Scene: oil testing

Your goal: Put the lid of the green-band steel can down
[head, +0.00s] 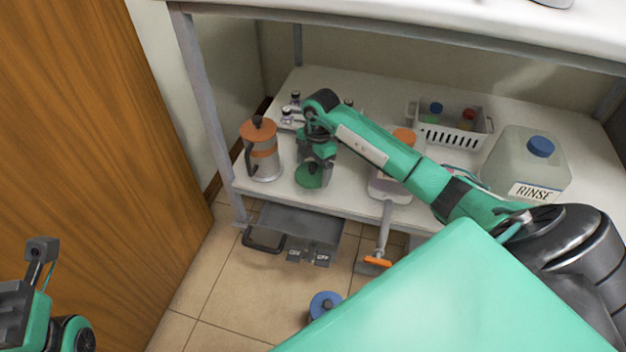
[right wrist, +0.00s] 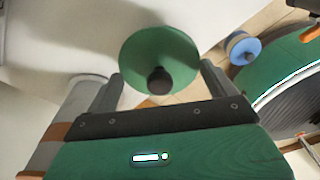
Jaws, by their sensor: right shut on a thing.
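A green round lid with a dark knob (right wrist: 160,62) sits between the fingers of my right gripper (right wrist: 162,82) in the right wrist view. The gripper is shut on it. In the head view the green lid (head: 309,176) shows at the lower end of the right gripper (head: 314,160), over the front part of the shelf. I cannot tell whether the lid touches anything below it. The body of the green-band steel can is not clearly visible; the gripper covers that area. My left gripper (head: 40,250) is at the lower left, away from the shelf; its jaws are unclear.
A steel can with orange bands and lid (head: 262,152) stands just left of the right gripper. An orange-capped container (head: 392,185), a white basket (head: 452,132) with bottles and the RINSE jug (head: 524,165) stand to the right.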

